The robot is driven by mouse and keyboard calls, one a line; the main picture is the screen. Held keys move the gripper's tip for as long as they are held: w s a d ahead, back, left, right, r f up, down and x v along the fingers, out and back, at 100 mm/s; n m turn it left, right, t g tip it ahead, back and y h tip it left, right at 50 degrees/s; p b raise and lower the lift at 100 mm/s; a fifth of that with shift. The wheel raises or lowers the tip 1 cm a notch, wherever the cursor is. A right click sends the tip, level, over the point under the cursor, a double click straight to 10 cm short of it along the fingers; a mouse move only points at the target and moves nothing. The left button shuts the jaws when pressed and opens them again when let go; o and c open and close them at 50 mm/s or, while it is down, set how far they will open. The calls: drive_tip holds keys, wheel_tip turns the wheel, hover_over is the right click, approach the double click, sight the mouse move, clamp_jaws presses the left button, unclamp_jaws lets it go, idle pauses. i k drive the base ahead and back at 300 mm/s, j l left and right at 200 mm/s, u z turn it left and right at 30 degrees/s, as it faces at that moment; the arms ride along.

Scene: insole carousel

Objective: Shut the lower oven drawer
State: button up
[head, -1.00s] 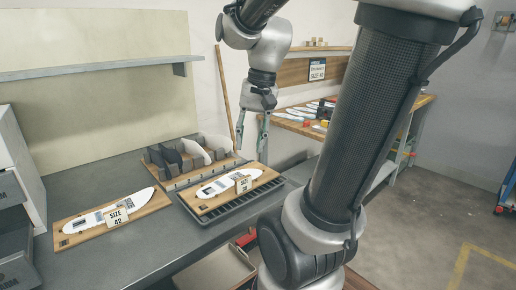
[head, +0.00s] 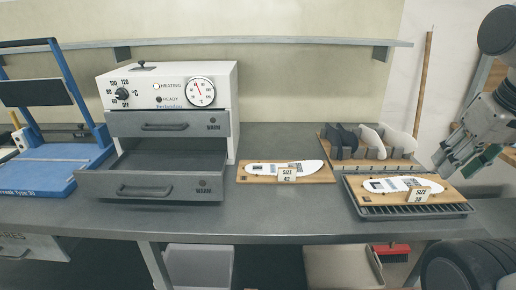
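The white oven (head: 222,88) stands on the grey bench left of the middle. Its lower drawer (head: 150,188) is pulled out toward me, and the empty-looking inside shows behind its grey front and handle. The upper drawer (head: 168,124) sits above it and looks shut or nearly so. My gripper (head: 462,158) is at the right edge of the head view, above the right end of the bench and far from the oven. Its fingers look apart with nothing between them.
A size 42 insole board (head: 245,174) lies right of the oven. A size 38 board (head: 362,198) sits on a dark ribbed tray (head: 464,209). Behind it stands an insole rack (head: 327,141). A blue press (head: 62,165) stands left. Bins are below the bench.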

sight(185, 175)
drive_tip(key=u, duration=1.4)
drive_tip(key=k+l+z, duration=0.2)
drive_tip(key=i+l, duration=0.05)
drive_tip(key=l, duration=0.05)
